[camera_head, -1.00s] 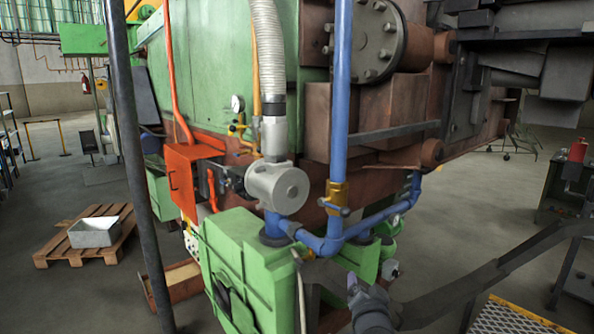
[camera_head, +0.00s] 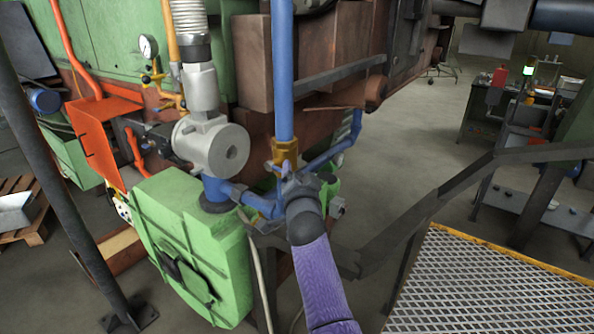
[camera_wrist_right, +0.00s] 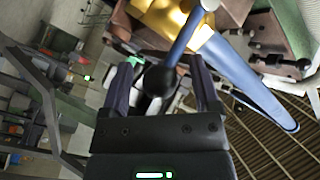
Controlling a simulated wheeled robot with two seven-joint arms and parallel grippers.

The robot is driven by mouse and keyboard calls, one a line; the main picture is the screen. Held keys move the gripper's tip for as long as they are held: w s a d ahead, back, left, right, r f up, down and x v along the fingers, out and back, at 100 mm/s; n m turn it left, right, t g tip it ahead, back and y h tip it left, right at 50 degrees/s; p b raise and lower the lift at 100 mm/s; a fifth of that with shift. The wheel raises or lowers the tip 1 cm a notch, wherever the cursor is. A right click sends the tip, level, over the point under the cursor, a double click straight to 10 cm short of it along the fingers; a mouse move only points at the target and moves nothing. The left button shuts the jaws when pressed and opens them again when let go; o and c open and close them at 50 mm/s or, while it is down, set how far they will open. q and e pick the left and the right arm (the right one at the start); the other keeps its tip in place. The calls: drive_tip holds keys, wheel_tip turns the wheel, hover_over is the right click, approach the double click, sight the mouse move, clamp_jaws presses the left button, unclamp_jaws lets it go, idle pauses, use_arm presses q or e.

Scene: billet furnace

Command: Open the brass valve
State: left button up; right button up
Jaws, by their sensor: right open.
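The brass valve (camera_head: 285,150) sits on the upright blue pipe (camera_head: 282,75) in the middle of the head view. In the right wrist view the brass body (camera_wrist_right: 178,22) is at the top, with a blue lever (camera_wrist_right: 183,35) running down from it to a dark rounded end. My right gripper (camera_head: 290,178) is just below the valve, and its purple-sleeved arm comes up from the bottom. In the wrist view its fingers (camera_wrist_right: 161,72) are apart, and the lever's end appears between them; I cannot tell whether they touch it. My left gripper is out of view.
A dark handrail (camera_head: 425,205) and a yellow-edged grating platform (camera_head: 500,285) are to the right. A green box housing (camera_head: 190,235) and a grey cylindrical fitting (camera_head: 212,142) stand left of the valve. A dark post (camera_head: 55,190) crosses the left side.

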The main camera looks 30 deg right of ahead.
clamp_jaws()
drive_tip(key=shift+f, duration=0.1)
drive_tip(key=shift+f, duration=0.15)
idle(1.1)
